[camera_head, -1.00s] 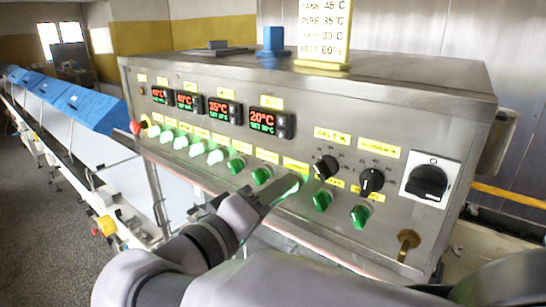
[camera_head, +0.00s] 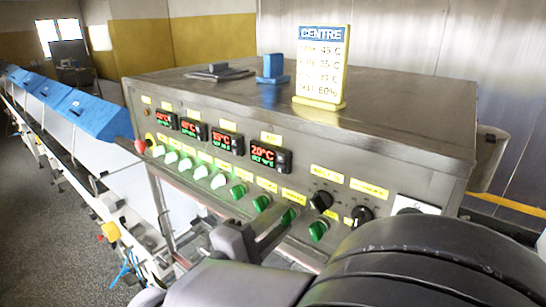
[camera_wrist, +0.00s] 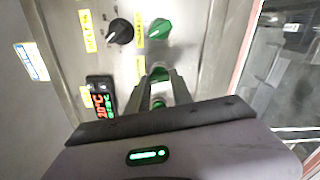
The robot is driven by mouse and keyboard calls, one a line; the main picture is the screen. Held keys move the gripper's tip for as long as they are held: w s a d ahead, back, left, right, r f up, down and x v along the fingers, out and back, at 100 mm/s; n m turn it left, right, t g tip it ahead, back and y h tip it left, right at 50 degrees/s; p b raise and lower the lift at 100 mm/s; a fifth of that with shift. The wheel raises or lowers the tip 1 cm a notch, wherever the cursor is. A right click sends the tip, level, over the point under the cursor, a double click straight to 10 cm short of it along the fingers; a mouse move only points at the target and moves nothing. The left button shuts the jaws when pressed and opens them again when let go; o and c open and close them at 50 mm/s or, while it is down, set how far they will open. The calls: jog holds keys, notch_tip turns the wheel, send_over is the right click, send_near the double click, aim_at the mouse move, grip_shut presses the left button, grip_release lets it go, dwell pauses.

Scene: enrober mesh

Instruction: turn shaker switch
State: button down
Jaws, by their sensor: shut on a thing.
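A steel control panel (camera_head: 225,170) carries a row of green switches with yellow labels. My gripper (camera_head: 283,228) reaches up to one of these switches, a green one (camera_head: 289,215) just left of the lower right green switch (camera_head: 319,231). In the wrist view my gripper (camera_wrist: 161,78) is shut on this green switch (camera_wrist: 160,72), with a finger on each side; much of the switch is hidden. The lower right green switch stands free beside it (camera_wrist: 159,29). I cannot read the small labels, so which switch is the shaker's is unclear.
Black knobs (camera_head: 321,201) and (camera_head: 361,215) sit right of my gripper. Temperature displays (camera_head: 270,155) are above the switches. A red button (camera_head: 140,147) is at the far left. A settings sign (camera_head: 321,68) stands on top. My arm covers the panel's lower right.

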jog(key=shift+n+p, duration=1.4)
jog(key=shift+n, duration=0.1)
jog(key=c, duration=1.1)
grip_release()
jog(key=v, duration=1.7)
jog(key=shift+s+a+f, duration=0.1)
jog(key=shift+s+a, duration=0.05)
jog(key=shift+s, duration=0.05)
